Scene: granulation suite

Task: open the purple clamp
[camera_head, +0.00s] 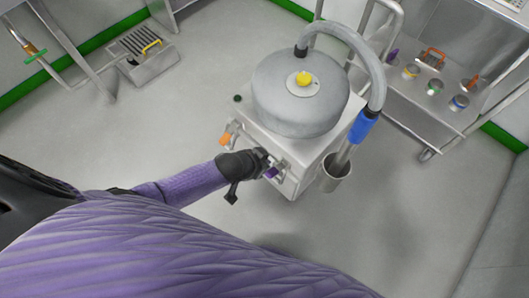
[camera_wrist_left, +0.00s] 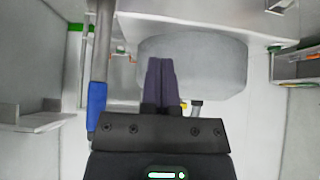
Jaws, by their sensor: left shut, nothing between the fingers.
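The purple clamp (camera_head: 271,173) is a small purple-handled part on the front side of the grey machine (camera_head: 301,187), below its round drum (camera_head: 280,105). My left gripper (camera_head: 265,158) is right beside the clamp at the machine's front and partly covers it; I cannot tell whether they touch. In the left wrist view my left gripper (camera_wrist_left: 160,62) shows two dark fingers pressed together with nothing between them, in front of the grey drum (camera_wrist_left: 205,62). I cannot make out the clamp in that view. My right gripper is in neither view.
An orange clamp (camera_head: 225,138) sits on the machine's left corner. A grey hose with a blue grip (camera_head: 363,127) runs down to a metal cup (camera_head: 336,174) on the right. A shelf with several small containers (camera_head: 434,88) stands at the back right.

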